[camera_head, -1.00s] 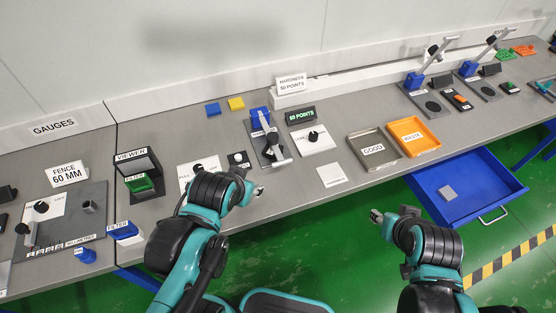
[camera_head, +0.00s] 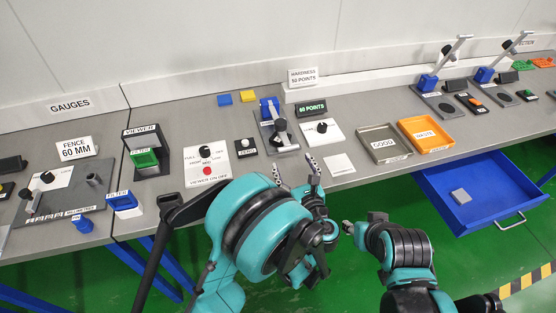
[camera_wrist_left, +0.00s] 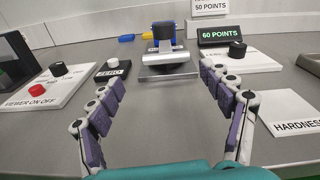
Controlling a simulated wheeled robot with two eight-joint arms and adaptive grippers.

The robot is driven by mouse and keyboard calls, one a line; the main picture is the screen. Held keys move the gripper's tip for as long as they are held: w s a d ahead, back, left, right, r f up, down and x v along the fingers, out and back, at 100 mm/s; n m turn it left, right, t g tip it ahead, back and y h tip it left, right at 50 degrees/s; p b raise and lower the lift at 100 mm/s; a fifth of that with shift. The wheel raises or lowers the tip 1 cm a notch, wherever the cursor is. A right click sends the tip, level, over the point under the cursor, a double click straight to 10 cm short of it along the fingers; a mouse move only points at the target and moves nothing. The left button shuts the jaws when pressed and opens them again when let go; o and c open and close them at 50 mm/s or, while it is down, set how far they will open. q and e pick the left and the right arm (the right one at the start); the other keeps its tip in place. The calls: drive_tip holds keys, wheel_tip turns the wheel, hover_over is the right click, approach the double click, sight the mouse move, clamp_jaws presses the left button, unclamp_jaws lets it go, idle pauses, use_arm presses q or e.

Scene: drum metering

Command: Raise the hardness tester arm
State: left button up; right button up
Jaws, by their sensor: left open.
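The hardness tester (camera_head: 268,105) has a blue head on a grey plate, and its metal arm (camera_head: 283,135) is down, ending in a crossbar near the plate's front edge. In the left wrist view the tester's crossbar (camera_wrist_left: 166,58) lies straight ahead, beyond and between the fingertips. My left gripper (camera_head: 298,168) is open and empty, just in front of the tester and apart from it; its padded fingers show in the left wrist view (camera_wrist_left: 160,82). My right gripper (camera_head: 348,228) is off the table's front edge, and its small fingers do not show whether it is open.
A "60 POINTS" display (camera_head: 311,108) and a white panel with a black knob (camera_head: 321,128) stand right of the tester. A ZERO button (camera_head: 246,146) and viewer panel (camera_head: 207,165) are on its left. The open blue drawer (camera_head: 470,195) juts out at right.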

use_arm(q)
drive_tip(key=shift+s+d+f+m+t, duration=0.3)
drive_tip(key=shift+d+f+m+t, duration=0.1)
drive_tip(key=shift+d+m, duration=0.25)
drive_tip(key=b+x, duration=0.1)
drive_tip(key=x, duration=0.6)
drive_tip(key=shift+w+a, duration=0.15)
drive_tip(key=shift+w, duration=0.15)
